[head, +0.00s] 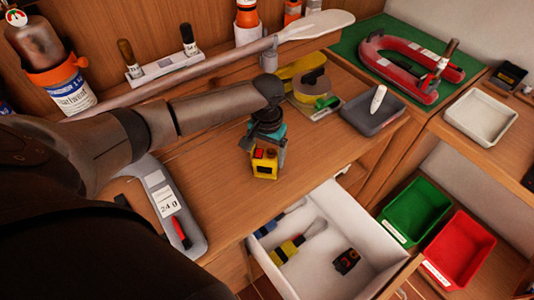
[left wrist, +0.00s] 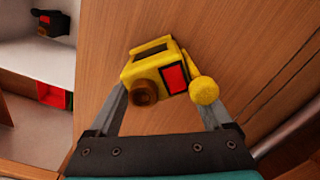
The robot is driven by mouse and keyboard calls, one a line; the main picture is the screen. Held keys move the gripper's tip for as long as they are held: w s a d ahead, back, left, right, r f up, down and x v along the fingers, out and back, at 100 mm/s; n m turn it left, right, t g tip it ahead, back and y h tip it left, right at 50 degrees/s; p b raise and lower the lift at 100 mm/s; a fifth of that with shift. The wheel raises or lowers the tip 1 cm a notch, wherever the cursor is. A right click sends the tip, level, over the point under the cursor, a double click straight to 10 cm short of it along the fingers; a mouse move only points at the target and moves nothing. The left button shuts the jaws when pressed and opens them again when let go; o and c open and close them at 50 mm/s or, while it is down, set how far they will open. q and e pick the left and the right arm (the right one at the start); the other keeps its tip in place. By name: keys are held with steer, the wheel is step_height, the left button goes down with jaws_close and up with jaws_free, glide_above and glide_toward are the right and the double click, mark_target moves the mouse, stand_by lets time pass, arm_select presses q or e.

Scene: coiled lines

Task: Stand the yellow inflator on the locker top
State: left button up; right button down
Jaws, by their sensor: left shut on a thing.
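The yellow inflator (head: 264,164), a small boxy thing with a red panel, is below my left gripper (head: 266,145) in the head view. In the left wrist view the inflator (left wrist: 150,62) sits between the two fingers of my left gripper (left wrist: 163,92), which is shut on it. A dark opening, a brown round part and a yellow knob show on it. It is over the brown wooden top (head: 225,195), close to the front edge. I cannot tell whether it touches the wood. My right gripper is not in view.
An open white drawer (head: 345,205) with several tools is below the front edge. Green (head: 415,210) and red (head: 458,250) bins are at right. A grey tray (head: 372,112) and a long paddle (head: 190,80) lie behind. A grey holder (head: 165,200) is at left.

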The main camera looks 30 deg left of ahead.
arm_select(q)
steer(key=o, duration=1.3)
step_height(320, 180, up, 12)
steer(key=shift+r+p, duration=0.15)
steer(key=shift+p, duration=0.95)
